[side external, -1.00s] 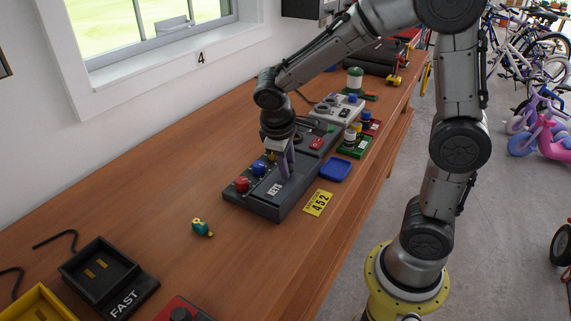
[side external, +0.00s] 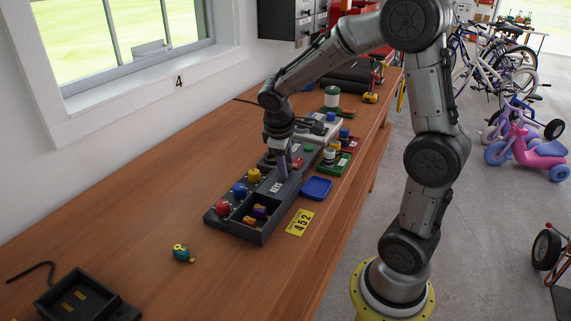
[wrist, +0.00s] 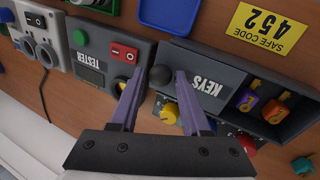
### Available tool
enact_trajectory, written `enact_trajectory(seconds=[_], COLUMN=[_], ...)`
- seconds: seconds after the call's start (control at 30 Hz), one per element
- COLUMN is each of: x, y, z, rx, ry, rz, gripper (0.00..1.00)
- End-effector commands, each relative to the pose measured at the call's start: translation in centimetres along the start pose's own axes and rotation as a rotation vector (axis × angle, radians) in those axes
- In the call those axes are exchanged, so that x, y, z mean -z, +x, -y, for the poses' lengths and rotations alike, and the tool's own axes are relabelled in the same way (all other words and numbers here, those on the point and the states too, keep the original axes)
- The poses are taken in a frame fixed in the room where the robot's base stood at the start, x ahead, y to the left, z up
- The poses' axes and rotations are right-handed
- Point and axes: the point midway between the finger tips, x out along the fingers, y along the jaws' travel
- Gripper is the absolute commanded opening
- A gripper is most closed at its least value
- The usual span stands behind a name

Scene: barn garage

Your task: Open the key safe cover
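The key safe (side external: 263,234) is a long dark grey box on the bench. Its cover, marked KEYS (side external: 277,187), is slid toward the tester end, and it also shows in the wrist view (wrist: 206,86). The uncovered compartment holds a purple key (wrist: 248,101) and an orange key (wrist: 274,111). My gripper (side external: 283,174) is low over the cover's tester end. In the wrist view, its purple fingers (wrist: 159,75) are apart, with a round dark knob (wrist: 161,77) between them. The knob is nearer the right finger; I cannot tell whether they touch.
Red (side external: 222,208), blue (side external: 239,190) and yellow (side external: 254,175) knobs line the safe's wall side. The tester (wrist: 100,60) adjoins it. A blue tray (side external: 317,188) and yellow code card (side external: 300,222) lie in front. A small teal-yellow object (side external: 182,253) lies on clear bench.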

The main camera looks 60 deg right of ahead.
Motion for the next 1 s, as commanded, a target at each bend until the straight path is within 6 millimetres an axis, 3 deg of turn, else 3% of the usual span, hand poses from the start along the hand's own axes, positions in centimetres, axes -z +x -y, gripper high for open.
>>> enact_trajectory(seconds=[0.27, 0.43, 0.8, 1.0], x=[-0.1, 0.0, 0.1, 0.1], y=[0.0, -1.3, -9.0, -12.2], z=[0.1, 0.0, 0.0, 0.0], rx=[0.001, -0.001, -0.001, 0.000], ry=[0.000, 0.000, -0.001, 0.000], rz=[0.003, 0.000, -0.005, -0.003], gripper=[0.47, 0.47, 0.47, 0.47])
